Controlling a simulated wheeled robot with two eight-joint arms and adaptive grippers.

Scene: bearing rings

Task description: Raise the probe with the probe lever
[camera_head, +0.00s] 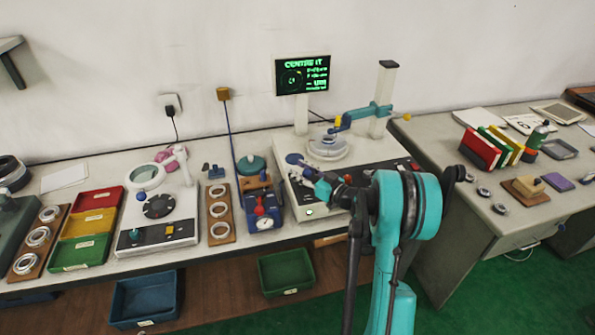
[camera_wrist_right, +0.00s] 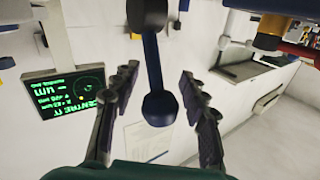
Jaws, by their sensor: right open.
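The measuring station (camera_head: 345,185) has a round turntable (camera_head: 327,147), and a teal probe arm (camera_head: 368,113) on a white column reaches over it. In the right wrist view a dark blue lever (camera_wrist_right: 153,60) with a ball end (camera_wrist_right: 160,108) shows between the fingers of my right gripper (camera_wrist_right: 160,72). The fingers stand apart on both sides, with visible gaps to the lever. In the head view my right gripper (camera_head: 312,172) is over the station's left part, close to a blue knob (camera_head: 294,158). I cannot tell whether that knob is the lever's end. My left gripper is out of view.
A lit screen (camera_head: 302,73) stands behind the station and also shows in the wrist view (camera_wrist_right: 70,90). A blue dial gauge stand (camera_head: 264,222) and a ring board (camera_head: 220,214) are to the left. Colored binders (camera_head: 490,147) stand on the right table.

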